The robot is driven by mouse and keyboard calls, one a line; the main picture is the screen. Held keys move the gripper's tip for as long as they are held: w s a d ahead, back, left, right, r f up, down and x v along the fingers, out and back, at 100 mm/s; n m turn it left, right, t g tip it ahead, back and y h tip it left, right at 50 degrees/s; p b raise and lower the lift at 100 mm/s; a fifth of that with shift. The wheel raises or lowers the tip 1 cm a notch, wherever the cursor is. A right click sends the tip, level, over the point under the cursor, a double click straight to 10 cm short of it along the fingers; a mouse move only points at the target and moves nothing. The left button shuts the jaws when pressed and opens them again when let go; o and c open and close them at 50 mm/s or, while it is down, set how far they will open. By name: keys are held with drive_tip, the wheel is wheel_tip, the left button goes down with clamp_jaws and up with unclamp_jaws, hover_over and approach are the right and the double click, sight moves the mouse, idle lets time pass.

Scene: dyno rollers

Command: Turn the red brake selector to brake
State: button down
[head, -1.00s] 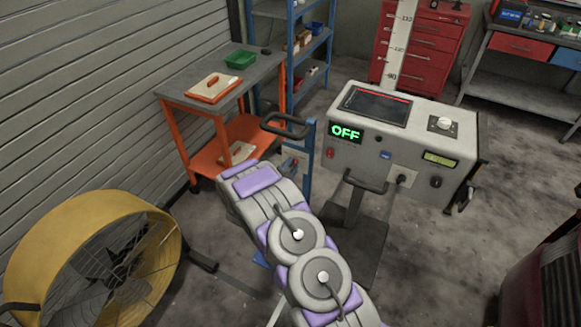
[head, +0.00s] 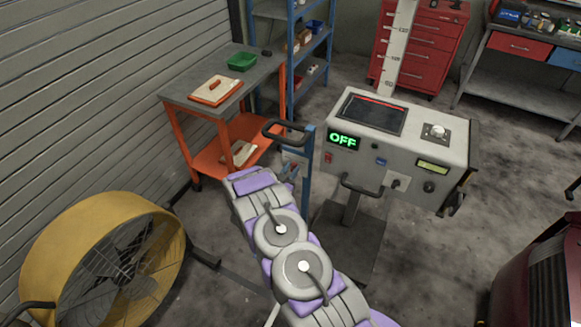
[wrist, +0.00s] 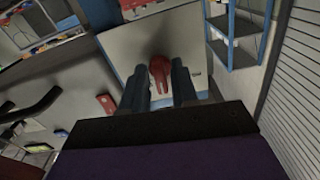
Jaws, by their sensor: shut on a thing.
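The red brake selector (wrist: 160,72) shows in the wrist view on a pale plate (wrist: 122,48) with a blue edge. My gripper (wrist: 163,92) has one dark finger on each side of the selector and is shut on it. In the head view my gripper (head: 289,172) is at the plate on the blue post (head: 306,160), left of the console. The selector is hard to make out there. Its labels cannot be read. The green display (head: 343,140) on the console reads OFF.
The grey console (head: 400,150) stands right of the post. An orange cart (head: 215,150) and blue shelf (head: 290,60) are behind. A yellow fan (head: 100,260) stands at front left.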

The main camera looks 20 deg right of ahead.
drive_tip(key=shift+w+a+n+p, duration=0.1)
drive_tip(key=shift+n+p, duration=0.65)
drive_tip(key=shift+n, duration=1.8)
drive_tip(key=shift+a+n+p, duration=0.1)
drive_tip(key=shift+n+p, duration=0.6)
drive_tip(key=shift+n, duration=1.85)
drive_tip(key=c, duration=1.2)
unclamp_jaws()
drive_tip(key=shift+w, duration=0.1)
drive_tip(key=shift+o, duration=0.2)
drive_tip(key=v, duration=1.7)
drive_tip(key=shift+p, duration=0.45)
